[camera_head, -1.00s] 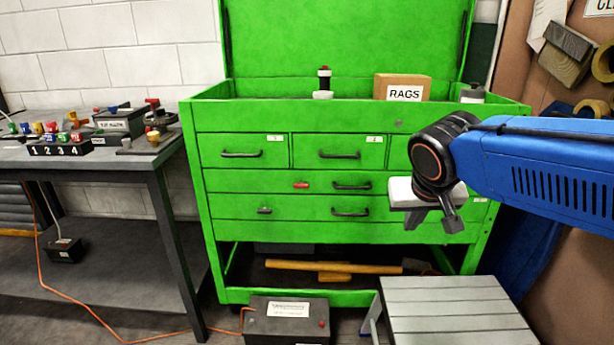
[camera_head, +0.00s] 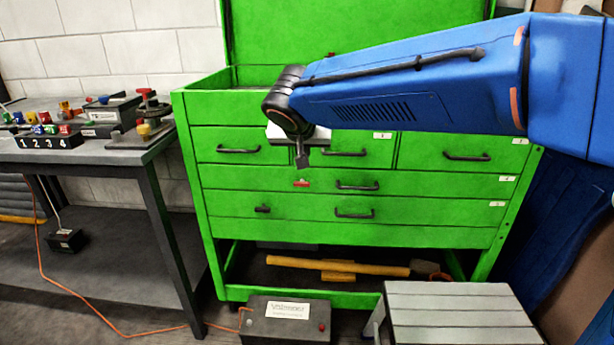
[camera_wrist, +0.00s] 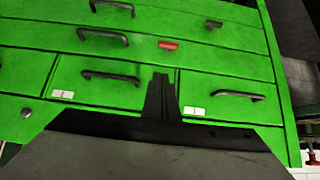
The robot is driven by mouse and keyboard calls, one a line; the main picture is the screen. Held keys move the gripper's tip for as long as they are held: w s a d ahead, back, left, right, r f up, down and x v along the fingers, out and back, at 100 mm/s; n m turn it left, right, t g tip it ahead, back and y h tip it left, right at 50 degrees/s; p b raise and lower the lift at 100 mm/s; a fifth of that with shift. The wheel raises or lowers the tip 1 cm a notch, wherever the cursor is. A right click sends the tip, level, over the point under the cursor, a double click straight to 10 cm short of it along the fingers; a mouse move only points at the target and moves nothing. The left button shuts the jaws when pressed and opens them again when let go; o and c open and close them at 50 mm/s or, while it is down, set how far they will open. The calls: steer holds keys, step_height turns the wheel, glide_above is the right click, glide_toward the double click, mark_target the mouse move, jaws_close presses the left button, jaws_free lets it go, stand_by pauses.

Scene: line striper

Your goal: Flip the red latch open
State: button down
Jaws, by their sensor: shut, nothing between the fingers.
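The red latch (camera_head: 302,183) is a small red bar lying flat and level on the front of the green tool chest (camera_head: 240,178), left of a drawer handle. The latch also shows in the wrist view (camera_wrist: 168,45), which sees the chest upside down. My gripper (camera_head: 303,162) is shut and empty, its fingers pointing down just above the latch in the head view. In the wrist view the closed fingers (camera_wrist: 161,82) are a dark block, with a gap of green between them and the latch. I see no contact.
Black drawer handles stick out nearby, such as the one (camera_head: 357,186) right of the latch. A black latch (camera_head: 262,209) sits lower left. A grey slatted platform (camera_head: 450,310) and a black box (camera_head: 288,318) stand on the floor in front. A workbench (camera_head: 100,150) is at left.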

steer(key=shift+a, duration=0.1)
stand_by(0.3)
glide_above(306, 182)
steer(key=s, duration=0.3)
step_height(306, 182, down, 7)
step_height(306, 182, down, 3)
steer(key=shift+r, duration=0.2)
steer(key=shift+f, duration=0.75)
